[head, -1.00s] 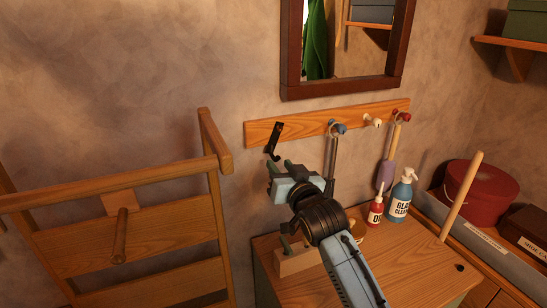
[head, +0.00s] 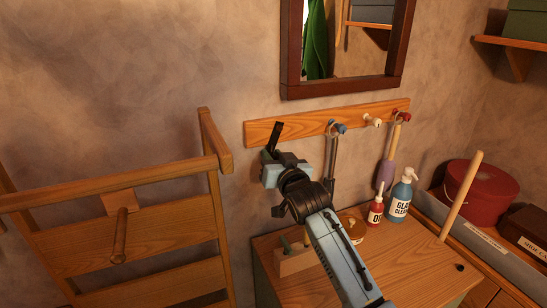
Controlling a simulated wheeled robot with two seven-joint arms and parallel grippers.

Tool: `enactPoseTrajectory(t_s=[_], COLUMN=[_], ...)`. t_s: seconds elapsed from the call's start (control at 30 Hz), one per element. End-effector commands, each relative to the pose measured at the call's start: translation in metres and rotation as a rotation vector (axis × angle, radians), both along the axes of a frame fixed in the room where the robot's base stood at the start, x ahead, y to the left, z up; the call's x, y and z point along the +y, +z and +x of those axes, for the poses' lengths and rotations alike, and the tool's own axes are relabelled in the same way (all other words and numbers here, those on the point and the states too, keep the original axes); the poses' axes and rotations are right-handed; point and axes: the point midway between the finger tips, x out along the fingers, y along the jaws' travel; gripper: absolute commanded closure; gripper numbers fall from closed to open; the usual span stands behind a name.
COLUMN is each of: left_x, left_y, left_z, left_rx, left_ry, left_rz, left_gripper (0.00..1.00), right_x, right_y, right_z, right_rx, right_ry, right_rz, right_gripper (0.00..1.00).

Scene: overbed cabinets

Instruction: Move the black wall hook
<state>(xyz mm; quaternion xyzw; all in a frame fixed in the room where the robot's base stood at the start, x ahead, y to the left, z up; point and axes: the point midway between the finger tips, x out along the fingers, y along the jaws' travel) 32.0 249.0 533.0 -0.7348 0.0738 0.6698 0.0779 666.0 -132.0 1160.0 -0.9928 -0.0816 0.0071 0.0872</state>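The black wall hook (head: 275,134) is at the left end of the wooden peg rail (head: 305,124) on the wall, tilted a little. Only its upper part shows. My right gripper (head: 268,157) is directly below and in front of it, covering the hook's lower part. Its fingertips are mostly hidden behind its own body, so I cannot tell whether they touch or grip the hook. My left gripper is not in view.
A mirror (head: 289,60) hangs above the rail. Pegs hold a grey-handled tool (head: 331,160) and a purple-ended brush (head: 386,173). Bottles (head: 399,199) stand on the wooden cabinet (head: 400,262). A wooden rack (head: 150,240) stands on the left.

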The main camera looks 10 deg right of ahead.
Motion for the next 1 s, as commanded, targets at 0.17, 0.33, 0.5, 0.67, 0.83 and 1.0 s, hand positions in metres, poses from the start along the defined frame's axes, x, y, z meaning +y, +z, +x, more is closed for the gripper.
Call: enactPoseTrajectory(t_s=[0.17,0.33,0.5,0.67,0.83,1.0], left_x=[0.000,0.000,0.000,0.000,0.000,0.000], left_y=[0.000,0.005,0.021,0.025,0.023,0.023], left_z=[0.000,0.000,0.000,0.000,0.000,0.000], left_rx=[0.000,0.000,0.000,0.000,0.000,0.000], left_ry=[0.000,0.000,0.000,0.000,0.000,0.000], left_rz=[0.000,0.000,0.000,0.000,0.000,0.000], left_gripper=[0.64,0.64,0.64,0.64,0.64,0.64], right_x=[0.000,-0.004,-0.018,-0.024,-0.024,-0.023], right_y=[0.000,0.000,-0.001,-0.003,-0.004,-0.004], right_z=[0.000,0.001,0.004,0.005,0.005,0.005], right_rx=[0.000,-0.008,-0.049,-0.073,-0.074,-0.074], right_ry=[0.000,0.000,0.000,0.001,0.002,0.003], right_rz=[0.000,-0.049,-0.257,-0.363,-0.366,-0.365], right_gripper=[1.00,1.00,1.00,1.00,1.00,0.68])
